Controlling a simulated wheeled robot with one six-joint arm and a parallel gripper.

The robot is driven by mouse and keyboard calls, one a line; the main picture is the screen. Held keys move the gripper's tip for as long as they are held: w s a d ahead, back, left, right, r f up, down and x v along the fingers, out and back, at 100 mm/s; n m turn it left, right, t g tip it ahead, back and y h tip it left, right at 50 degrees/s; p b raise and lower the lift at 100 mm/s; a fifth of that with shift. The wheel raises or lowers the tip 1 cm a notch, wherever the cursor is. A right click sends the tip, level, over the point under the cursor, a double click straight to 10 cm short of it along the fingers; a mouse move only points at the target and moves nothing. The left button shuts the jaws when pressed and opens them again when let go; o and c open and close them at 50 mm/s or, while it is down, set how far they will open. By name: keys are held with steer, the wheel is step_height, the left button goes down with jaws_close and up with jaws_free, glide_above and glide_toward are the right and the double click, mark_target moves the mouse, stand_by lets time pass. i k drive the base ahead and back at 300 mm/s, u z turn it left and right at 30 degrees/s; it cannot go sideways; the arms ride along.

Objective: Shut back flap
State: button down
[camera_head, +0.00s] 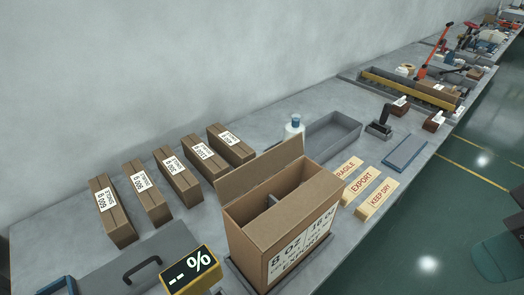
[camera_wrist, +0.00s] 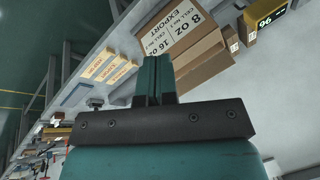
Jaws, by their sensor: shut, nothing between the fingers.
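The cardboard box (camera_head: 248,243) stands at the front middle of the bench with its top open. Its back flap (camera_head: 258,170) stands up along the far edge, tilted slightly back. A grey piece shows inside the opening; the rest of the inside is dark. The front carries a white label (camera_head: 300,245) with "8 OZ" and "16 OZ". In the wrist view the box (camera_wrist: 200,55) shows beyond the fingers, with its label (camera_wrist: 183,22) turned over. My gripper (camera_wrist: 153,62) is shut and empty, its fingertips apart from the box as far as I can tell.
Several small labelled cartons (camera_head: 180,178) stand left of the box. A yellow percent display (camera_head: 188,270) is close at its front left. A white bottle (camera_head: 294,127) and an empty grey tray (camera_head: 333,135) stand behind. Stamped wooden blocks (camera_head: 362,183) lie to the right.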

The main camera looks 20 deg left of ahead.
mark_target(228, 187)
steer(key=z, duration=0.1)
steer(key=k, duration=0.45)
steer(key=u, duration=0.95)
steer(key=i, duration=0.5)
steer(key=z, duration=0.5)
